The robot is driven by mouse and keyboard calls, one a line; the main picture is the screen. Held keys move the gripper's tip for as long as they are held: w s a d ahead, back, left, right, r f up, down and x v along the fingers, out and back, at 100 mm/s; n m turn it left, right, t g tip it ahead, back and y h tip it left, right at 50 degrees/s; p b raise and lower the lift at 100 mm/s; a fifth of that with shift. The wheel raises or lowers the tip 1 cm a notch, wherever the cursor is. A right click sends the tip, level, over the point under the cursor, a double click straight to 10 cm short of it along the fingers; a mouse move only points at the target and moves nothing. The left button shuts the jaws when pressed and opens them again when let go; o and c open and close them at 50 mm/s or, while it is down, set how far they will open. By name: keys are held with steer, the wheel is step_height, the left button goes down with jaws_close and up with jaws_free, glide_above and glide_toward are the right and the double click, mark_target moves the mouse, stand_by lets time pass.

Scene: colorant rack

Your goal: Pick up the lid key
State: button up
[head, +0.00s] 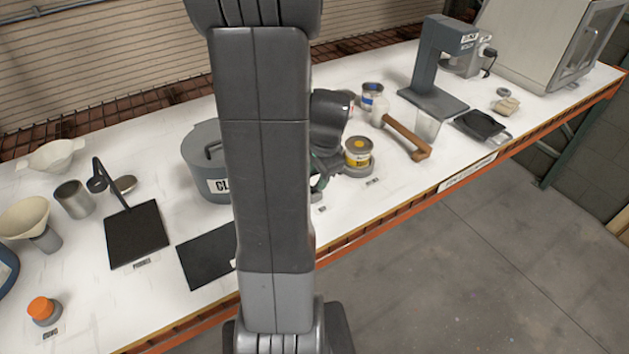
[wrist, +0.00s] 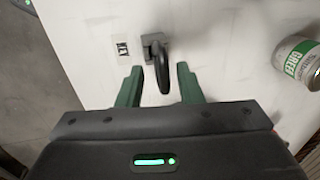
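What looks like the lid key (wrist: 163,72) shows in the wrist view as a dark curved handle with a small grey block at its far end, on the white bench. My gripper (wrist: 159,67) is open, its two green fingers on either side of the dark handle, with a visible gap on each side. I cannot tell how high the fingers are above the bench.
A can with a green label (wrist: 298,62) stands right in the wrist view. In the head view, a yellow-labelled can (head: 358,151) stands just right of my gripper and a grey lidded pot (head: 205,165) left of my arm. A wooden-handled mallet (head: 405,134) lies farther right.

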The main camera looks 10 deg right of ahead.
jaws_close()
steer(key=shift+w+r, duration=0.15)
steer(key=shift+r, duration=0.4)
step_height(320, 180, up, 9)
steer(key=shift+b, duration=0.45)
